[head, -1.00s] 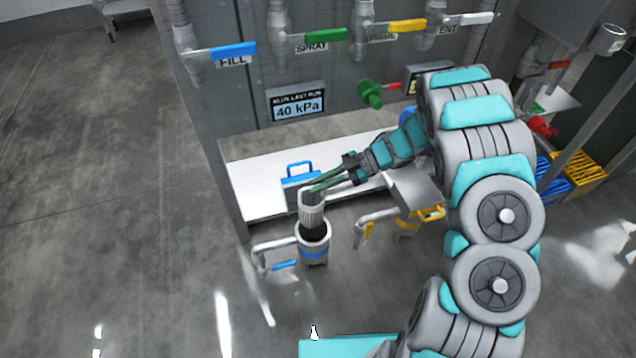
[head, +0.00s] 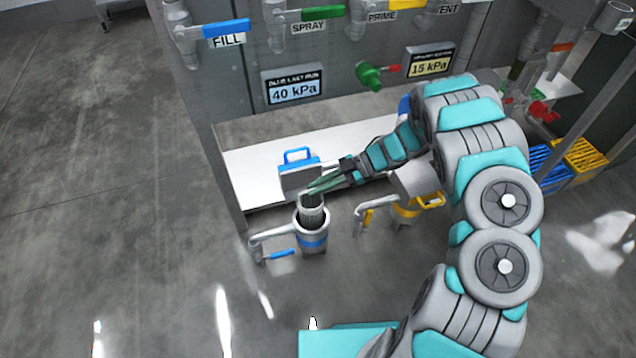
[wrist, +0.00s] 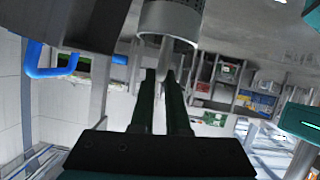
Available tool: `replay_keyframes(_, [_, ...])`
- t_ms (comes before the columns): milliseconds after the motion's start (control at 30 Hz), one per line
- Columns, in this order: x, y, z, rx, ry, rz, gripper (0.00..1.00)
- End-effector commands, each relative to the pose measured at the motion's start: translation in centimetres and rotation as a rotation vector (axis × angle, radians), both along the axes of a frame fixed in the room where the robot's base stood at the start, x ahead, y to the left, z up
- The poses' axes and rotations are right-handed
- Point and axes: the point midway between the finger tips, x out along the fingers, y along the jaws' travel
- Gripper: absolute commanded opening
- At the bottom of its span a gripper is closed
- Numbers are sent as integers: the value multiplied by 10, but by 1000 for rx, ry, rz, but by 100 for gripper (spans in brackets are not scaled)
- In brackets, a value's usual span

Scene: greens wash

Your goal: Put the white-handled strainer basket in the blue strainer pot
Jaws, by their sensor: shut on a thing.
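The white-handled strainer basket (head: 312,215) is a pale grey slotted cylinder. My gripper (head: 309,190) is shut on its handle and holds it upright at the mouth of the blue strainer pot (head: 313,241). This pot is grey with a blue band and stands low in front of the white ledge. The basket's lower end appears inside the pot's rim; how deep it sits is hidden. In the wrist view, the basket (wrist: 170,20) is just beyond my gripper's fingertips (wrist: 161,76), with its pale handle between them.
A blue-handled lid or box (head: 299,178) stands on the white ledge (head: 252,172) behind the pot. A pipe with a blue lever (head: 282,254) is at the pot's left. A yellow-marked pot (head: 408,209) is to the right, under my arm. Open floor lies left and in front.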

Motion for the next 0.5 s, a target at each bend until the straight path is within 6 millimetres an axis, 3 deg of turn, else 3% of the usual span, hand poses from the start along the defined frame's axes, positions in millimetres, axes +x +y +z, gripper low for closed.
replay_keyframes(500, [-1,0,-50,3,1,1,0])
